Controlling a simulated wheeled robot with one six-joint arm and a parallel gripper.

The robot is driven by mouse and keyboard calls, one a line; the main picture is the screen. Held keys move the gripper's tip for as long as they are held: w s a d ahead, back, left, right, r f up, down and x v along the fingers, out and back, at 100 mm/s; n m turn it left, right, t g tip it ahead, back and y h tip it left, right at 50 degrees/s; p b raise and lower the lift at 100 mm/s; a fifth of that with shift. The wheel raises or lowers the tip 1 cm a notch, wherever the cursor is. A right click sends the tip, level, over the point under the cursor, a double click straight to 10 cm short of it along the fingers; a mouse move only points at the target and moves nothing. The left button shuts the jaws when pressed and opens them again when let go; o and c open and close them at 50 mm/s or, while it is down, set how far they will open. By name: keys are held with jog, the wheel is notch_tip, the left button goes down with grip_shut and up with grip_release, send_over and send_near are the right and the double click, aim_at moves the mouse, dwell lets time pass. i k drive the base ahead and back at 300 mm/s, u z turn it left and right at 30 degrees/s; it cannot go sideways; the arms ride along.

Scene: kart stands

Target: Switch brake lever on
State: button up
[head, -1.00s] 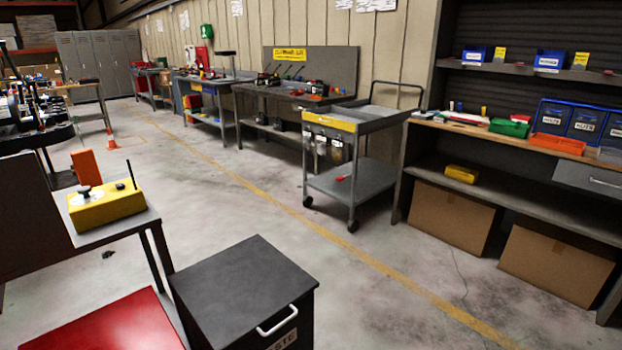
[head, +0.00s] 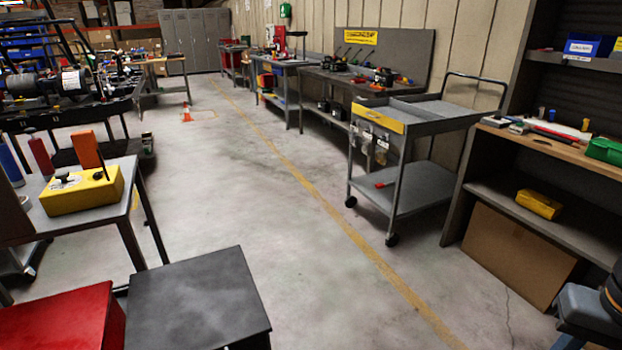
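A yellow box (head: 82,192) sits on a small grey table (head: 72,228) at the left. An upright orange, slightly tilted bar (head: 86,150) stands at or behind its back edge; I cannot tell if it is joined to the box. A small black knob (head: 67,180) and a thin dark stick show on the box's top. None of these can be surely told as the brake lever, and its on or off position is unclear. My gripper is not in view.
A black-lidded bin (head: 197,297) and a red-topped box (head: 62,322) stand in front. A kart (head: 65,105) is at the left rear. A grey trolley (head: 428,185) and a shelf bench (head: 545,205) line the right. The floor around the yellow line is open.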

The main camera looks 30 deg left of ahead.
aim_at(380, 185)
jog(key=u, duration=0.4)
jog(key=i, duration=0.85)
jog(key=u, duration=0.8)
jog(key=i, duration=1.5)
jog(key=z, duration=0.55)
